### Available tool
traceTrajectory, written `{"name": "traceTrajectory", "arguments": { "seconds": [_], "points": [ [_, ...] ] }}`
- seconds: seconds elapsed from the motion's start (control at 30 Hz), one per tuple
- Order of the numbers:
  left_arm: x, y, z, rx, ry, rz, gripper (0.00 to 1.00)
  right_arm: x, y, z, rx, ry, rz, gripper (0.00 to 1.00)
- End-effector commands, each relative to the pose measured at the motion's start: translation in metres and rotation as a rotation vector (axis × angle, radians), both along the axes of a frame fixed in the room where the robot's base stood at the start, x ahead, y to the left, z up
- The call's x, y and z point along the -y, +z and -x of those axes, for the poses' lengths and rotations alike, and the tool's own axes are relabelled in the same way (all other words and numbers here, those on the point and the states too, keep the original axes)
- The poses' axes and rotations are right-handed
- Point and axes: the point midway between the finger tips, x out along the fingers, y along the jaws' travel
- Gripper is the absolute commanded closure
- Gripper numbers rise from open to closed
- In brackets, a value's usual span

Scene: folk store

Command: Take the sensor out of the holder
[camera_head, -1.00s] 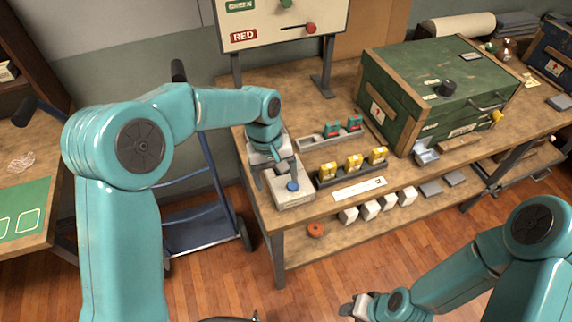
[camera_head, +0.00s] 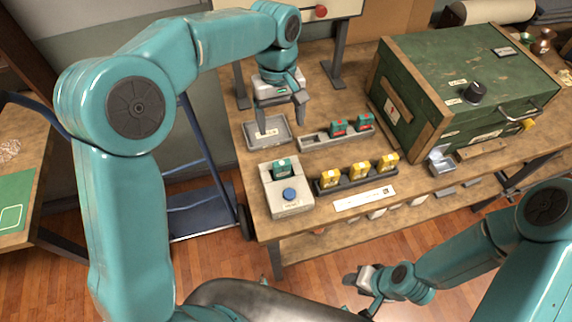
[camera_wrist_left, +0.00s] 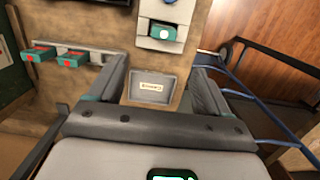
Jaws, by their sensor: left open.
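A grey holder box (camera_head: 290,203) with a round blue button (camera_head: 289,194) stands near the table's front left corner. A teal sensor (camera_head: 281,170) sits upright in its rear part. Both also show at the top of the left wrist view, the holder (camera_wrist_left: 148,43) and the sensor (camera_wrist_left: 163,32). My left gripper (camera_head: 280,118) is open and empty, behind the holder and above a shallow grey tray (camera_head: 254,140). In the left wrist view the tray (camera_wrist_left: 150,76) shows between its fingers. My right gripper (camera_head: 358,292) is low in front of the table; its jaws are unclear.
A grey rack (camera_head: 313,142) holds two teal-and-red sensors (camera_head: 351,126). A black rack (camera_head: 330,188) holds yellow pieces (camera_head: 359,171), close right of the holder. A large green crate (camera_head: 455,80) fills the right side of the table. A sign board stands at the back.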

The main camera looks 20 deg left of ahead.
Motion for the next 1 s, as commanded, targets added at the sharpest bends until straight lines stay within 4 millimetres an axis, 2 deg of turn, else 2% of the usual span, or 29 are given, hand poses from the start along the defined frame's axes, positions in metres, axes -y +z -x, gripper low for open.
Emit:
{"name": "traceTrajectory", "arguments": {
  "seconds": [0.2, 0.33, 0.63, 0.87, 1.0],
  "points": [
    [0.003, -0.052, 0.012, -0.007, -0.003, -0.001, 0.21, 0.0, 0.001, 0.0, -0.001, 0.0, 0.0, 0.57],
    [0.005, -0.078, 0.014, -0.006, 0.0, -0.001, 0.21, 0.0, 0.002, 0.0, -0.001, 0.0, 0.0, 0.57],
    [0.008, -0.106, 0.015, -0.004, -0.001, 0.0, 0.21, 0.0, 0.007, 0.0, -0.001, 0.0, 0.0, 0.57],
    [0.012, -0.141, 0.017, -0.004, -0.001, 0.0, 0.21, 0.0, 0.016, 0.0, 0.0, 0.0, 0.0, 0.57],
    [0.012, -0.149, 0.016, -0.001, 0.0, 0.001, 0.21, 0.0, 0.016, 0.0, 0.0, 0.0, 0.0, 0.57]
  ]
}}
